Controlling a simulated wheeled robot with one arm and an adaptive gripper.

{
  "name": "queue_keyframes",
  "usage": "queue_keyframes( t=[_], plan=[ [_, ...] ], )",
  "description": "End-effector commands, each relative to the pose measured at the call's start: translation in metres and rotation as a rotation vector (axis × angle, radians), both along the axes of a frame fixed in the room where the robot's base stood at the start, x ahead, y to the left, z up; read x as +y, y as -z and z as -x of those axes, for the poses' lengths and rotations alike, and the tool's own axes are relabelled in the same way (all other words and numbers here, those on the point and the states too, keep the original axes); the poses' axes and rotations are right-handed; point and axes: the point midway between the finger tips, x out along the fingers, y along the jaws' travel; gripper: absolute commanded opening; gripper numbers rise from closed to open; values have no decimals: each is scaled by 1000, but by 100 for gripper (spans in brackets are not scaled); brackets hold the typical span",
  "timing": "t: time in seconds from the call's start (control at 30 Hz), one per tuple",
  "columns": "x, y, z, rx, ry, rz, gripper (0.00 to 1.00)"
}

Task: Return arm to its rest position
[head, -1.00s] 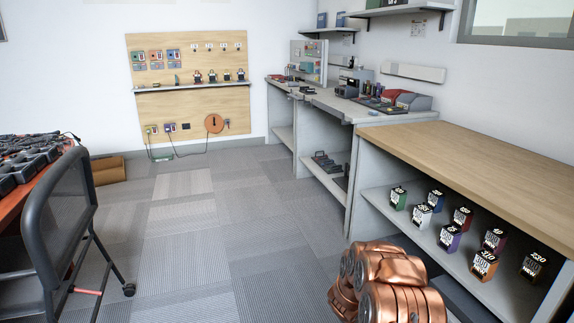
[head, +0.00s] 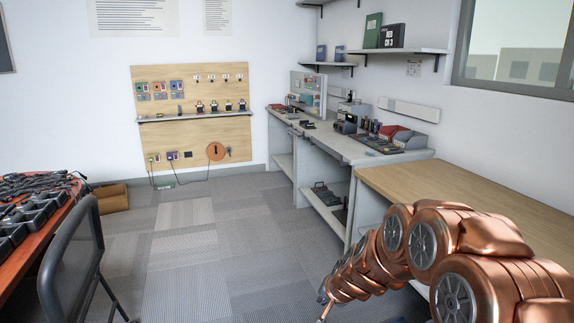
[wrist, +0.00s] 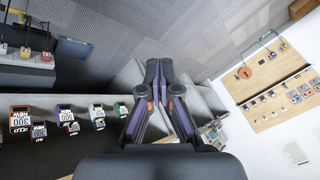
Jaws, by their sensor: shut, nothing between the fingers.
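My gripper (wrist: 159,72) is in the wrist view, with its two dark fingers together and nothing between them. It points over the floor and past the grey shelving unit. In the head view my copper arm is folded at the lower right, in front of the wooden-topped bench (head: 425,177). The gripper itself is not clearly seen there; only a thin tip shows near the bottom of the arm.
A grey workbench (head: 345,149) with tools runs along the right wall. Several boxed batteries (wrist: 97,117) stand on a shelf at left in the wrist view. A pegboard (head: 222,81) hangs on the back wall. A chair (head: 72,255) is at left. The floor (head: 190,260) between is clear.

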Motion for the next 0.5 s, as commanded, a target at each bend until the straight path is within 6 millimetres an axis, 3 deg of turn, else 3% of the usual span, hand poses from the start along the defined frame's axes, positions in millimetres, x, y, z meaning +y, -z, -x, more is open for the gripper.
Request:
queue_keyframes(
  t=[0.03,0.1,0.5],
  plan=[
    [3,-25,14,16,-34,1,0],
    [7,-47,33,40,-81,3,0],
    [4,-147,165,228,-313,72,0]
  ],
)
